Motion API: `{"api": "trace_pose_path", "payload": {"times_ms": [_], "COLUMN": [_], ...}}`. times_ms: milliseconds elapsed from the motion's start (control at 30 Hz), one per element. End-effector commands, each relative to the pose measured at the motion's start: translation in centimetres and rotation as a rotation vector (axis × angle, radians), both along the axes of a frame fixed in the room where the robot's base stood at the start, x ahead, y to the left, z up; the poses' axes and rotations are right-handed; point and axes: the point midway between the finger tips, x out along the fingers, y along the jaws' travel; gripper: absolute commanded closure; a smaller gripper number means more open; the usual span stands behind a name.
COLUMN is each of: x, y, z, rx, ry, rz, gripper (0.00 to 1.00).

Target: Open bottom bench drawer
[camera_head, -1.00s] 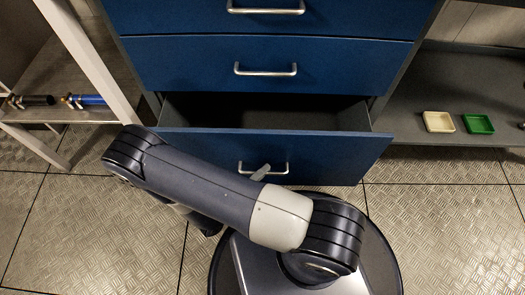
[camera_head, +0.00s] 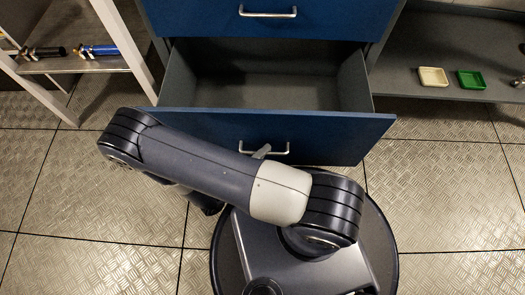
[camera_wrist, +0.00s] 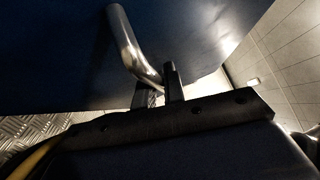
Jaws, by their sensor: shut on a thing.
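The bottom bench drawer (camera_head: 300,137) has a dark blue front and stands pulled out. Its grey inside (camera_head: 255,90) shows empty in the head view. Its silver bar handle (camera_head: 277,149) is partly hidden behind my arm. In the wrist view the handle (camera_wrist: 128,45) runs down to my gripper (camera_wrist: 160,88), which is shut on its lower end. In the head view only a small grey tip of my gripper (camera_head: 262,151) shows at the handle.
A closed blue drawer (camera_head: 268,18) sits above. A shelf on the right holds a cream tray (camera_head: 433,76) and a green tray (camera_head: 472,79). A shelf on the left holds a blue tool (camera_head: 98,50) and a black tool (camera_head: 45,52). The metal plate floor around my base is clear.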

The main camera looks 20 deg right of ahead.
Motion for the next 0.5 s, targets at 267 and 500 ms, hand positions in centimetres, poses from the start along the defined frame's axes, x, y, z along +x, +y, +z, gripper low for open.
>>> {"api": "trace_pose_path", "payload": {"times_ms": [267, 500], "x": [0.03, 0.03], "y": [0.03, 0.02], "z": [-0.04, -0.02], "rx": [0.001, 0.001], "ry": [0.000, 0.000], "rz": [0.000, 0.000], "gripper": [0.73, 0.68]}}
